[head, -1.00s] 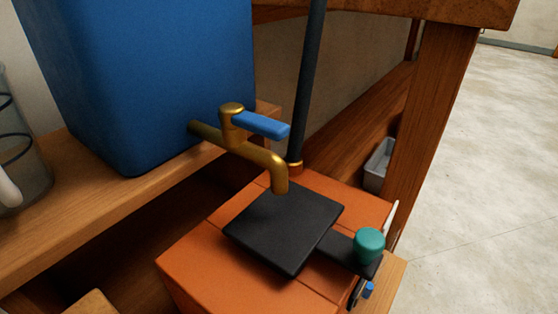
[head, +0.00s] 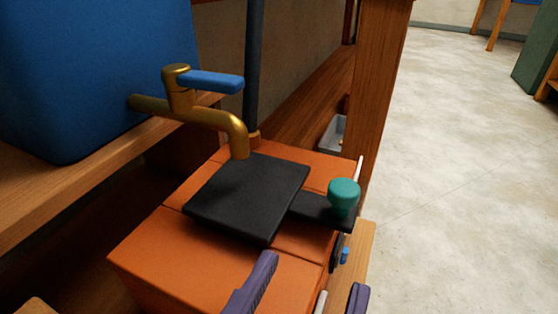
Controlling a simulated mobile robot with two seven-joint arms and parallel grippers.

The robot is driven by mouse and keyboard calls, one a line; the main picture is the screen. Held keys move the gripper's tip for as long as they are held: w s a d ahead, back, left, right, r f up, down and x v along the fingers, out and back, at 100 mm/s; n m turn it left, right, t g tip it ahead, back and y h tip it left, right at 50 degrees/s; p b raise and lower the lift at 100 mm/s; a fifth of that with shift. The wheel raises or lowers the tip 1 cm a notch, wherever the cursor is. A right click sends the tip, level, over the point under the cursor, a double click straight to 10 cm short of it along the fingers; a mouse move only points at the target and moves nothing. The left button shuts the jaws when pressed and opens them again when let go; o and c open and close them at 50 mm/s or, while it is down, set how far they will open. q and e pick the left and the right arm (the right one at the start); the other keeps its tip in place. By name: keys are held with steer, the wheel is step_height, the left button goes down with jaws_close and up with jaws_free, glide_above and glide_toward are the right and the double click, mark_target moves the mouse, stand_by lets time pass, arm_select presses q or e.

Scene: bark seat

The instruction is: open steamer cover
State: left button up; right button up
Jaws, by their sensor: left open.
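The steamer (head: 165,250) is an orange box below the brass tap. A black square cover plate (head: 250,195) lies on its top, seemingly flat. A black arm (head: 312,209) reaches right from the plate and bears a teal knob (head: 343,193) at the box's right edge. My left gripper (head: 313,273) shows two purple fingers at the bottom edge, open and empty. They are in front of the knob, apart from it, one over the orange top and one to the right of the box. My right gripper is not in view.
A blue tank (head: 95,75) stands on a wooden shelf (head: 40,210) at left. Its brass tap (head: 215,118) with a blue handle (head: 212,81) overhangs the plate. A dark pipe (head: 253,65) rises behind. A wooden post (head: 378,80) stands beyond.

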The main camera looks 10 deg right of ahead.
mark_target(339, 203)
arm_select(q)
steer(key=b+x, duration=0.1)
steer(key=x, duration=0.8)
steer(key=shift+w+d, duration=0.3)
steer(key=shift+c, duration=0.4)
jaws_close()
stand_by(0.6)
